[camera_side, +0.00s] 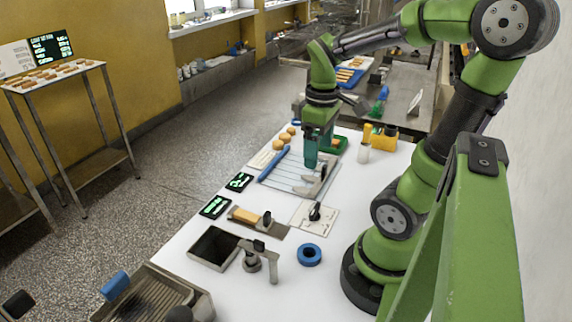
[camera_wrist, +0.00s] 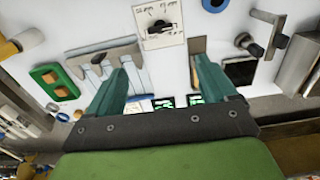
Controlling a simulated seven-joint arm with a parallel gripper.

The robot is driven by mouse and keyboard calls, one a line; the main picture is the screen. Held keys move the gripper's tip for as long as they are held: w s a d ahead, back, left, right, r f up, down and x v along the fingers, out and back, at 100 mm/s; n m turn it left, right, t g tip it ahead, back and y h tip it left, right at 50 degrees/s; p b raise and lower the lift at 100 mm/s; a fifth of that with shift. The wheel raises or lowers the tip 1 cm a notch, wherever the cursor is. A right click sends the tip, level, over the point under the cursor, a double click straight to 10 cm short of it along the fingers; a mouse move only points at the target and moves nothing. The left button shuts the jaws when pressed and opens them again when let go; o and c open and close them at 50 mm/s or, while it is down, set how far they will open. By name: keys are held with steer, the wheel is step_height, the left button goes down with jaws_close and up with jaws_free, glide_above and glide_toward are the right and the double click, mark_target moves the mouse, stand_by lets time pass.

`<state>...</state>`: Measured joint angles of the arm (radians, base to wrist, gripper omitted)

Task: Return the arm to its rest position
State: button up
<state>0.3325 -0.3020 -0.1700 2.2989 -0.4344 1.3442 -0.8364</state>
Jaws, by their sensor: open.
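My gripper (camera_side: 318,158) hangs from the green arm above the white table, over the flat mesh frame (camera_side: 290,176). In the wrist view its two teal fingers (camera_wrist: 160,90) are spread apart with nothing between them. The mesh frame (camera_wrist: 122,52) also shows there, partly behind the left finger. A blue bar (camera_side: 273,164) lies along the frame's left side in the side view. I cannot tell how high the fingertips are above the frame.
A dark square opening (camera_side: 214,246) with a metal fixture (camera_side: 258,252) lies at the table's near end. A blue ring (camera_side: 309,255) and a knob plate (camera_side: 314,216) lie to its right. Yellow blocks (camera_side: 381,137) and a white cylinder (camera_side: 363,153) stand behind.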

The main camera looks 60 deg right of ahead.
steer(key=w+a+r+m+t+y, duration=0.1)
steer(key=w+a+r+m+t, duration=0.1)
steer(key=a, duration=0.5)
steer(key=w+a+r+m+t+y, duration=0.1)
steer(key=a+r+t, duration=0.3)
steer(key=a, duration=0.4)
steer(key=shift+w+m+t, duration=0.4)
steer(key=shift+w+t, duration=0.05)
steer(key=shift+t, duration=0.15)
